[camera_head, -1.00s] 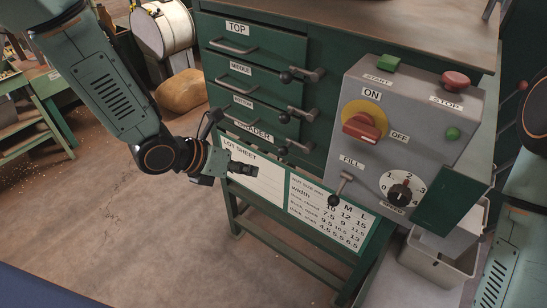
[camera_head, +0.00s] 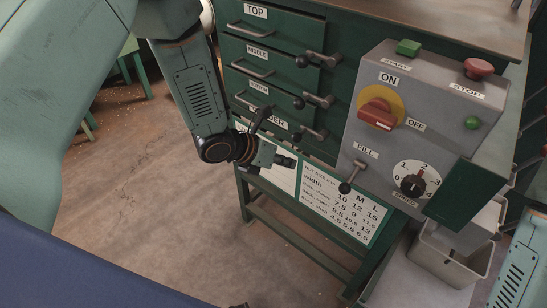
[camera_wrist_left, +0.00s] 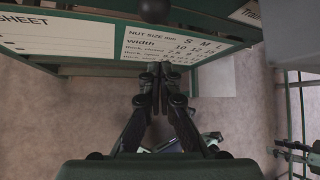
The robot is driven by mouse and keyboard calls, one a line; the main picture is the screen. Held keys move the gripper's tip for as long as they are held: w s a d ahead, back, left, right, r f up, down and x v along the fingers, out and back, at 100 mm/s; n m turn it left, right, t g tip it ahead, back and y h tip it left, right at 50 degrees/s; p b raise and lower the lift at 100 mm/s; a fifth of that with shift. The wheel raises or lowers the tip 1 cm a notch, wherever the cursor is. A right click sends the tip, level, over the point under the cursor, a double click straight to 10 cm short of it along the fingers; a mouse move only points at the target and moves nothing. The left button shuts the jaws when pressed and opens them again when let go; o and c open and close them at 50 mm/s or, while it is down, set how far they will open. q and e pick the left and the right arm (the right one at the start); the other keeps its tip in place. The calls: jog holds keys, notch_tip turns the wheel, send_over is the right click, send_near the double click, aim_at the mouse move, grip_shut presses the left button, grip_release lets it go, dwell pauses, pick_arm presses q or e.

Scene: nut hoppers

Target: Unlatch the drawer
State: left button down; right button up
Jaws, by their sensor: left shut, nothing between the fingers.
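The green cabinet has drawers labelled top (camera_head: 275,30), middle (camera_head: 262,62) and bottom (camera_head: 255,97), each with a bar handle. Latch levers with dark ball knobs sit at their right: an upper latch (camera_head: 318,60), a middle latch (camera_head: 317,101) and a lower latch (camera_head: 311,134). All three levers look roughly level. My left gripper (camera_head: 284,162) is shut and empty, below the lower latch, in front of the lot sheet. The left wrist view shows its closed fingers (camera_wrist_left: 160,76) under the sheet, with a dark ball knob (camera_wrist_left: 153,10) above. My wrist hides part of the bottom drawer.
The grey control box (camera_head: 420,125) with a red switch (camera_head: 377,115), fill lever (camera_head: 352,178) and speed dial (camera_head: 414,181) juts out right of the latches. A grey bin (camera_head: 445,265) stands below it. The floor at left is open.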

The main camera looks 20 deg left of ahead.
pick_arm(q)
jog(key=w+r+p, duration=0.1)
jog(key=w+r, duration=0.1)
jog(key=w, duration=0.1)
jog(key=shift+r, duration=0.15)
pick_arm(e)
jog(key=shift+a+r, duration=0.15)
jog(key=shift+r, duration=0.35)
pick_arm(q)
jog(key=shift+w, duration=0.1)
pick_arm(e)
jog(key=shift+w, duration=0.1)
pick_arm(q)
jog(key=shift+w, duration=0.1)
pick_arm(e)
jog(key=shift+f, duration=0.1)
